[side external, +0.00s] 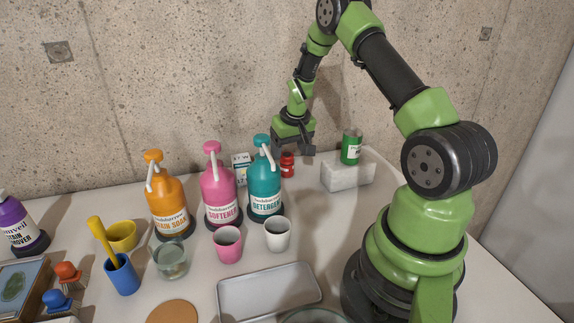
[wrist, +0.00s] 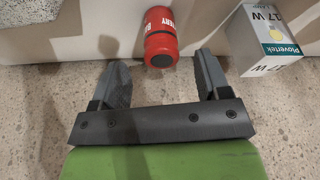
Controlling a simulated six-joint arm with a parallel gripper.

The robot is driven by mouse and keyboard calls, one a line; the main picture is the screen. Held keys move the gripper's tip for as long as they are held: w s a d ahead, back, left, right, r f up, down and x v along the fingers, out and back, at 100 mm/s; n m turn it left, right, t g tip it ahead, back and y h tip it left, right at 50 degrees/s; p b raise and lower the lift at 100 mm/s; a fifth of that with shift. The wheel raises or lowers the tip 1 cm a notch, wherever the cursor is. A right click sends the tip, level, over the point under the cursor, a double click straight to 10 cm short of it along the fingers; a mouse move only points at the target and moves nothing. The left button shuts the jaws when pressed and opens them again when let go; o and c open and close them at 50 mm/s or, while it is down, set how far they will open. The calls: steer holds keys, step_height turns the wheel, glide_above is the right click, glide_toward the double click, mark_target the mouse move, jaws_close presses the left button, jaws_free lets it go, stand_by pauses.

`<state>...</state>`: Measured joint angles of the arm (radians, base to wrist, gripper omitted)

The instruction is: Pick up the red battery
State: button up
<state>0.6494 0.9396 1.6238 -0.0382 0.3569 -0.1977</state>
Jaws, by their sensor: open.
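The red battery (side external: 287,165) stands at the back of the table, between the teal detergent bottle and the pale stone block in the side view. In the wrist view the red battery (wrist: 160,38) shows white lettering and lies just beyond the gap between the fingertips. My gripper (side external: 293,150) is open and empty, just above and close to the battery in the side view. In the wrist view my gripper (wrist: 160,68) has its two fingers spread, one on each side of the battery's line. Whether either finger touches the battery cannot be told.
A light bulb box (wrist: 268,38) stands close to the right finger. A green can (side external: 351,147) sits on the stone block (side external: 347,178). Teal (side external: 265,190), pink (side external: 219,192) and orange (side external: 167,205) bottles stand left of the battery. Cups and a metal tray (side external: 268,292) are nearer the front.

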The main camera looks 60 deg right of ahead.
mark_target(287, 154)
steer(key=shift+x, duration=2.75)
steer(key=shift+w, duration=0.15)
steer(key=c, duration=1.1)
